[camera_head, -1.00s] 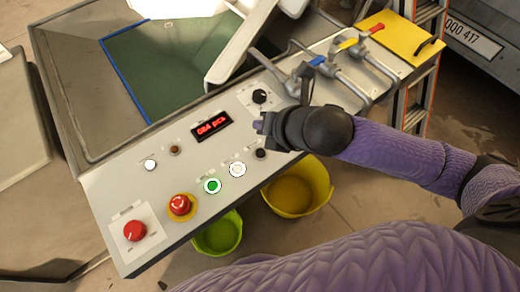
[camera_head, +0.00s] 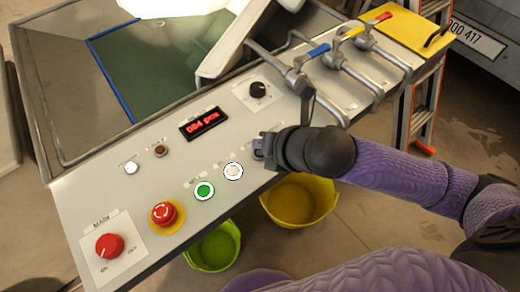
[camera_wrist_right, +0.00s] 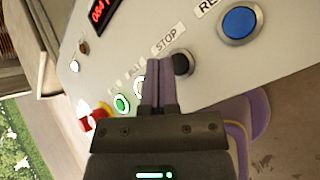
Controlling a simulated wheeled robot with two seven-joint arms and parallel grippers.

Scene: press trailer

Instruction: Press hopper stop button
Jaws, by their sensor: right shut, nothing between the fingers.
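A small black button (camera_wrist_right: 182,63) is on the grey control panel (camera_head: 120,190), beside a label reading STOP in the right wrist view. My right gripper (camera_head: 262,146) is over the panel's front edge, right of the white button (camera_head: 233,171), and largely hides the black button in the head view. In the right wrist view its fingers (camera_wrist_right: 159,66) are shut, empty and pointing at the panel, with the tips just left of the black button. I cannot tell whether they touch the panel. My left gripper is not in view.
The panel also holds a green button (camera_head: 204,190), a red emergency stop (camera_head: 164,215), a red main switch (camera_head: 109,247), a black knob (camera_head: 258,90) and a red display (camera_head: 204,123). Valve levers (camera_head: 318,50) stand at the back right. A blue button (camera_wrist_right: 238,23) lies beyond the STOP label.

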